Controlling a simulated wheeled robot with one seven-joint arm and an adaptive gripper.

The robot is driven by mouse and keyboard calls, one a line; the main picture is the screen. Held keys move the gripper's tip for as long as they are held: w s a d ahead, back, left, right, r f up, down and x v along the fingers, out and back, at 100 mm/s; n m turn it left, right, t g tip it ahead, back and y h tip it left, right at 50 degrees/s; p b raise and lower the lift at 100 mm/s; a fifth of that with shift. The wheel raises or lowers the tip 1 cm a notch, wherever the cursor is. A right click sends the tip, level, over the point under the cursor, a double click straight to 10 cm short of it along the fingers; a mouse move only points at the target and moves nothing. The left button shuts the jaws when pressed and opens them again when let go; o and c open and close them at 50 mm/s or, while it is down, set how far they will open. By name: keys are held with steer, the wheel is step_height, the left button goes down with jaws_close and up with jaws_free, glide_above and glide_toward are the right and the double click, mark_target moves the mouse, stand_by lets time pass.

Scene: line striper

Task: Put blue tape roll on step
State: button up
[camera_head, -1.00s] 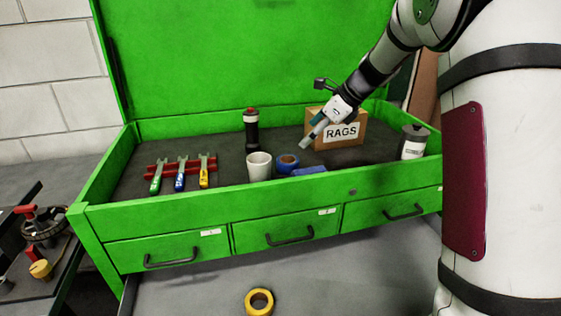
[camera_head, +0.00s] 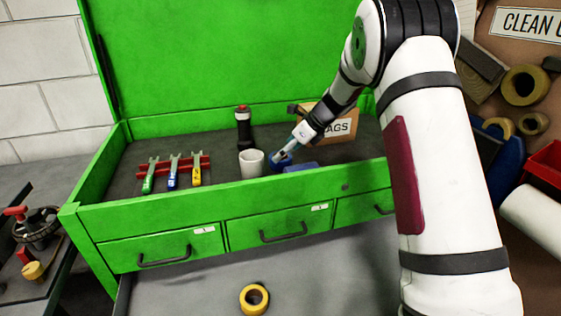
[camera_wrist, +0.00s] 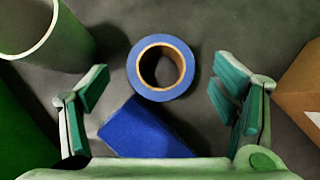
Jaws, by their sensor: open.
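The blue tape roll (camera_wrist: 133,67) lies flat on the dark floor of the green toolbox, its hole facing up in the wrist view. In the head view the blue tape roll (camera_head: 272,166) is partly hidden behind my gripper (camera_head: 283,158). My gripper (camera_wrist: 160,100) is open and empty, with its fingers to either side of the roll in the picture and the roll slightly ahead of the middle. I cannot tell how high the fingers are above it. I cannot single out the step in these views.
A blue block (camera_wrist: 140,132) lies close to the roll. A white cup (camera_head: 251,162) stands to its left and a RAGS box (camera_head: 345,126) to its right. The green front wall (camera_head: 230,199) of the toolbox rises nearby. A yellow tape roll (camera_head: 254,299) lies on the grey surface below.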

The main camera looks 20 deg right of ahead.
steer(key=shift+x, duration=1.9)
steer(key=shift+d, duration=0.1)
steer(key=c, duration=1.4)
steer(key=shift+o, duration=0.2)
